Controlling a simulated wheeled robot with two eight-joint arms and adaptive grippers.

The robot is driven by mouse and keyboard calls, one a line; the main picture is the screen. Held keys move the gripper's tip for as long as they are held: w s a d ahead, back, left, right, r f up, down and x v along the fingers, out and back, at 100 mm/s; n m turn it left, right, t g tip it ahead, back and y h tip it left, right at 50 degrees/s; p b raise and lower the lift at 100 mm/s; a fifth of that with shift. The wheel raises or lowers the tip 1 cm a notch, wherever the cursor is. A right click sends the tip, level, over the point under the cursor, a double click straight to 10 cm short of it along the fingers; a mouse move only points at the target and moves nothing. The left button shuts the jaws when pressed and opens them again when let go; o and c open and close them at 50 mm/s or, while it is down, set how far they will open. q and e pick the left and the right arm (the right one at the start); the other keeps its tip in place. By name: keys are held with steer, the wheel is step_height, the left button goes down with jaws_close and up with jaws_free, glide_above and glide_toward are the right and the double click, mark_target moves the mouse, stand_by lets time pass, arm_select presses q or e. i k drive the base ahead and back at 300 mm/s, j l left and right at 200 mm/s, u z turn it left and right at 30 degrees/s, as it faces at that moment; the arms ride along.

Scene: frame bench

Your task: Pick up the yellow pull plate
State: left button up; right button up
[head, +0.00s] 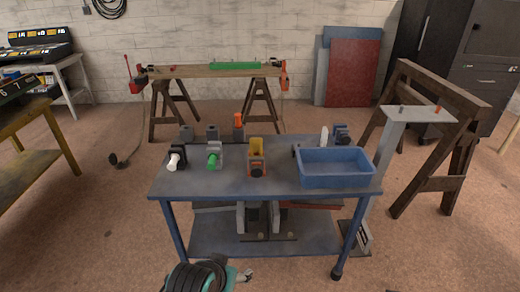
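The yellow pull plate (257,145) stands upright at the middle of the blue-grey table, in the head view. It sits in or against a small orange-red holder (257,166) with a dark round part low on its front. The plate's lower part is hidden by the holder. Neither of my grippers shows in this view, and nothing is touching the plate.
On the table (220,188), a white-ended part (174,161) and a green-ended part (213,160) stand left of the plate. A blue bin (335,180) stands right. Behind are an orange-topped block (238,122) and a sawhorse beam (190,72). A black coil (197,277) lies in front.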

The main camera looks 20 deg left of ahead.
mark_target(256, 143)
steer(key=i+j+z, duration=0.2)
steer(key=i+j, duration=0.25)
steer(key=i+j+z, duration=0.2)
steer(key=i+j, duration=0.2)
steer(key=j, duration=0.2)
